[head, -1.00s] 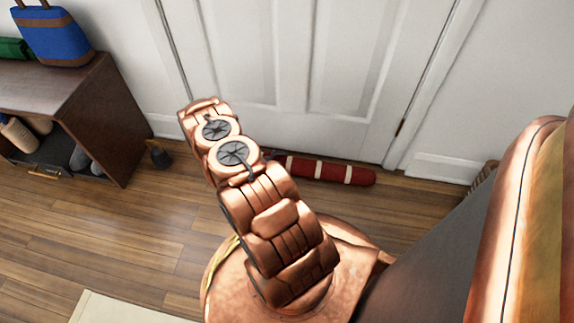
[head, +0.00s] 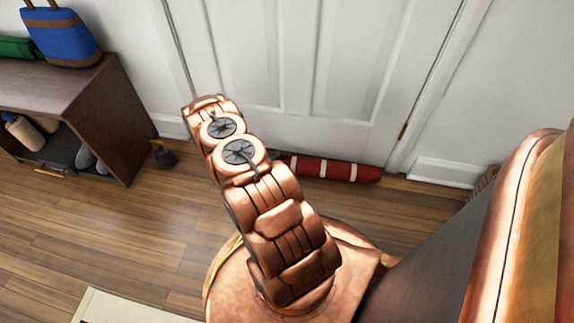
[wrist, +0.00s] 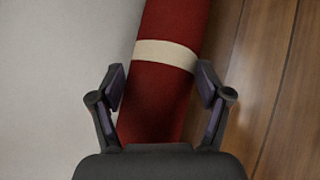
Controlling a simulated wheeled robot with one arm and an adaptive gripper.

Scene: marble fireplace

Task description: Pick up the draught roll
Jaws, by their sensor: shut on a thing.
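The draught roll (head: 335,171) is a dark red cylinder with cream bands. In the head view it lies on the floor along the foot of the white door, its left part hidden behind my arm. In the wrist view the roll (wrist: 160,95) runs up the picture between the two fingers of my gripper (wrist: 161,88). The fingers are shut on it, one at each side, just below a cream band. My gripper is hidden in the head view.
The white door (head: 290,60) rises directly behind the roll. A dark wooden bench (head: 110,100) with a blue bag (head: 62,35) stands at the left. A small dark object (head: 163,154) sits beside it. Wooden floor (head: 130,225) is clear in front, with a pale mat (head: 130,308) nearer.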

